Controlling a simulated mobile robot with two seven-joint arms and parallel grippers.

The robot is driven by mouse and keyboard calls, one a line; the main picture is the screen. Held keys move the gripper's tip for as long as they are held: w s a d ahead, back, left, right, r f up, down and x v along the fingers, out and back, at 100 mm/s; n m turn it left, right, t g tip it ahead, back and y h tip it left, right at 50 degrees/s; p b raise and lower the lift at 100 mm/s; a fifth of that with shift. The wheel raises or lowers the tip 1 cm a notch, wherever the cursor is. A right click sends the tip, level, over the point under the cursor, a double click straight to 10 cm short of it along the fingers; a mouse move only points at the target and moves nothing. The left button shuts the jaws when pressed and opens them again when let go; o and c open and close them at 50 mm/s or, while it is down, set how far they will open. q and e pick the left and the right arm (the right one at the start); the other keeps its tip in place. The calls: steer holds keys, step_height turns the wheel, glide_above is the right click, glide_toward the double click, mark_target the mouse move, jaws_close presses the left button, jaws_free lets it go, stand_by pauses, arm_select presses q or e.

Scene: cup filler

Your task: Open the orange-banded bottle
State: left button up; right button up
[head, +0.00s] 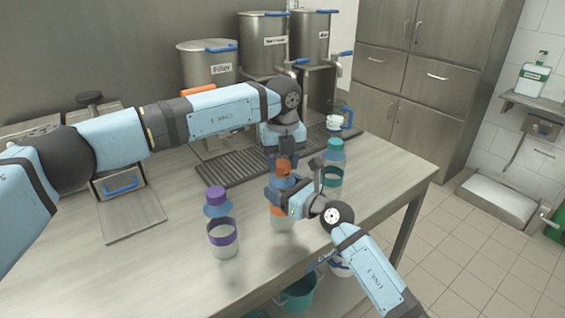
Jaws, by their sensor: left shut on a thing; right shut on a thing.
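The orange-banded bottle (281,224) stands upright on the steel counter, between the purple-banded and teal-banded bottles. Its orange cap (283,166) is on top and partly covered by my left gripper (283,158). That gripper points down from above and is shut on the cap. My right gripper (282,190) comes in from the right and is shut around the upper part of the bottle, hiding some of it. I cannot tell whether the cap is loose on the neck.
A purple-banded bottle (222,236) stands to the left, and a teal-banded bottle (332,178) to the right behind. A drip grate (222,170) and steel tanks (208,68) are behind. A white and blue cup (336,121) sits at the far right. Teal bins (299,291) show below the counter's front edge.

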mark_target(282, 163)
arm_select(q)
steer(key=shift+r, duration=0.9)
steer(key=shift+r, duration=2)
arm_select(e)
steer(key=o, duration=1.8)
arm_select(q)
steer(key=shift+r+p, duration=0.4)
arm_select(e)
steer(key=v, duration=1.2)
